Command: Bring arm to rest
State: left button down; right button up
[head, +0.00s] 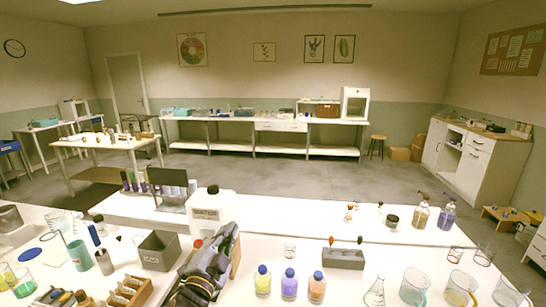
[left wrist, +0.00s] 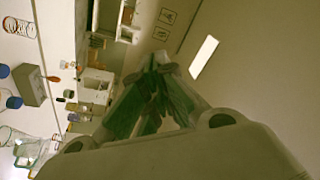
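My left gripper (head: 230,236) is over the front bench in the head view, pointing away from me beside the white water jug (head: 210,207). In the left wrist view its fingers (left wrist: 160,68) come together at the tips and nothing shows between them. It looks shut and empty. Three small blue-capped bottles stand upright to its right: a yellow one (head: 262,282), a purple one (head: 289,285) and an orange one (head: 317,288). They are apart from the gripper. My right gripper is not in view.
A grey rack (head: 343,258) stands behind the bottles. Glass beakers (head: 414,287) stand at the right. A grey box (head: 159,250) and a wooden tray (head: 128,291) are left of my arm. Two pump bottles (head: 421,215) stand farther back. The bench around the grey rack has bare patches.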

pick_arm(q)
jog(key=s+a+f+n+g+y, duration=0.2)
jog(key=s+a+f+n+g, duration=0.2)
jog(key=f, duration=0.4)
jog(key=s+a+f+n+g+y, duration=0.3)
jog(key=a+f, duration=0.1)
jog(key=f, duration=0.5)
jog(key=s+a+f+n+g+h, duration=0.1)
jog(key=s+f+n+g, duration=0.1)
jog(key=s+f+g, duration=0.5)
jog(key=s+a+f+n+g, duration=0.15)
jog(key=s+f, duration=0.25)
jog(key=s, duration=0.7)
jog(key=s+f+g, duration=0.2)
jog(key=s+f, duration=0.1)
jog(key=f, duration=3.1)
jog(key=s+a+f, duration=0.1)
jog(key=s+f, duration=0.8)
jog(key=s, duration=0.2)
jog(key=s+a+f, duration=0.2)
jog(key=s+f, duration=0.8)
jog(key=s, duration=0.1)
jog(key=shift+a+f+g, duration=0.2)
jog(key=shift+a+g, duration=0.05)
jog(key=shift+g, duration=0.2)
